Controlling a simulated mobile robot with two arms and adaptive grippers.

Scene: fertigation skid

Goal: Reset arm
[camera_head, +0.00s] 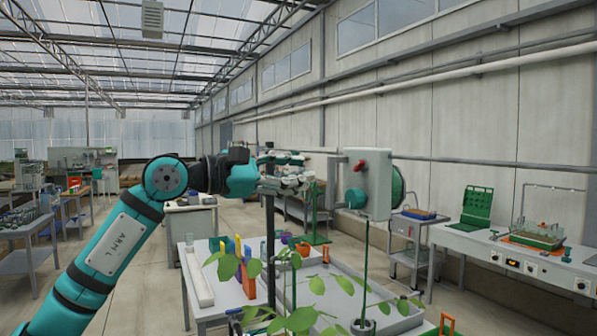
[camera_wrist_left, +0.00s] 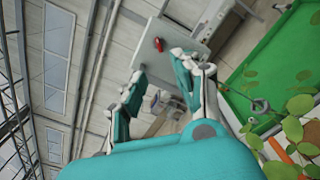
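My left arm (camera_head: 115,235), teal with black joints, comes in from the lower left. Its gripper (camera_head: 300,172) is held in the air above the tables, pointing right. In the left wrist view, the two fingers of the left gripper (camera_wrist_left: 160,68) stand apart with nothing held between them. A grey box with a red knob (camera_head: 378,180) is beyond the fingertips in the head view. The box also shows past the fingers in the wrist view (camera_wrist_left: 150,52); the picture shows no contact. My right gripper is in neither view.
A table (camera_head: 205,300) with colored items stands below the gripper. Leafy plants (camera_head: 315,318) rise at the bottom centre. A dark upright post (camera_head: 270,245) stands under the gripper. A white bench (camera_head: 500,258) with a green case (camera_head: 478,205) is at right. Open floor (camera_head: 145,270) lies left.

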